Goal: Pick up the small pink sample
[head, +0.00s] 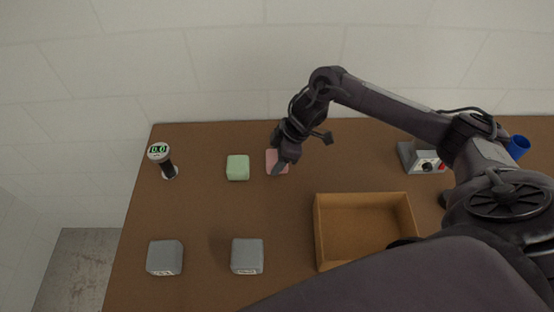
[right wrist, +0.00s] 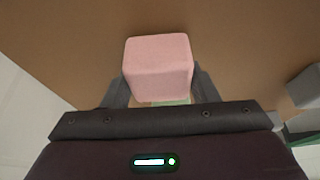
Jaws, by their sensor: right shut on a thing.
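The small pink sample (head: 274,157) is a soft-looking block at the back middle of the table, partly hidden by my right gripper in the head view. In the right wrist view the pink sample (right wrist: 158,66) sits between the two fingers. My right gripper (head: 286,163) is shut on it, and in the right wrist view the gripper (right wrist: 156,92) has a finger against each side. I cannot tell whether the sample touches the table. My left gripper is not in view.
A green block (head: 237,168) lies just left of the sample. A gauge with a display (head: 159,153) stands at the far left. Two grey blocks (head: 164,258) (head: 247,256) lie at the front. An open box (head: 365,228), a grey device (head: 424,160) and a blue cup (head: 518,147) are right.

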